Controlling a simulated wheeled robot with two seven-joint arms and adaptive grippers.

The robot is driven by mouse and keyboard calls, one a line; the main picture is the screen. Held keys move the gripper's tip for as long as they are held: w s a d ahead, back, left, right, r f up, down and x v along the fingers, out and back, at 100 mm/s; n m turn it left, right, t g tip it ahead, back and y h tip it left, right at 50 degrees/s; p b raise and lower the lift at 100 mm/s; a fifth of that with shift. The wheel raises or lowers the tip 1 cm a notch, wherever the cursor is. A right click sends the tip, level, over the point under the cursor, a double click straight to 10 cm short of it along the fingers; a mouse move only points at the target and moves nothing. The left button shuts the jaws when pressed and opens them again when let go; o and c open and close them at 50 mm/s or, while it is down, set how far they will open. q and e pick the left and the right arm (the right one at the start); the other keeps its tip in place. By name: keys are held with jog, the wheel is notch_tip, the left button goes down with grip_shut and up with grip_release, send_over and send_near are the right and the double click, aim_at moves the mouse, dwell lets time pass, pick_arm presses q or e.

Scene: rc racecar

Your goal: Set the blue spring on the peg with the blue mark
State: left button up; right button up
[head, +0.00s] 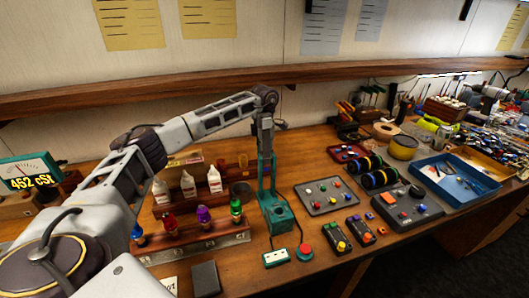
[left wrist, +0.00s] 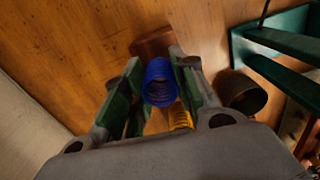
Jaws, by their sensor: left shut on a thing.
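In the left wrist view my left gripper (left wrist: 157,70) points down at the bench, with its green-lined fingers closed on either side of the blue spring (left wrist: 159,84). The spring's open coil faces the camera. A yellow spring (left wrist: 181,117) shows below it, partly hidden by my gripper. A reddish-brown wooden piece (left wrist: 153,42) lies just past the fingertips. In the head view my left arm reaches over the bench, but its fingers and the blue spring cannot be made out. I cannot make out a peg with a blue mark. My right gripper is not in view.
A dark cup (head: 241,193) stands by a teal press (head: 276,213); in the wrist view the cup (left wrist: 243,92) is close to my gripper's right. A grey button panel (head: 327,204) lies right.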

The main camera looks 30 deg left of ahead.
pick_arm(q)
jog(key=shift+f, duration=0.85)
dwell(0.3)
jog(key=o, duration=0.8)
jog(key=shift+a+r+b, duration=0.1)
jog(key=shift+r+b, duration=0.2)
jog(key=shift+r, duration=3.75)
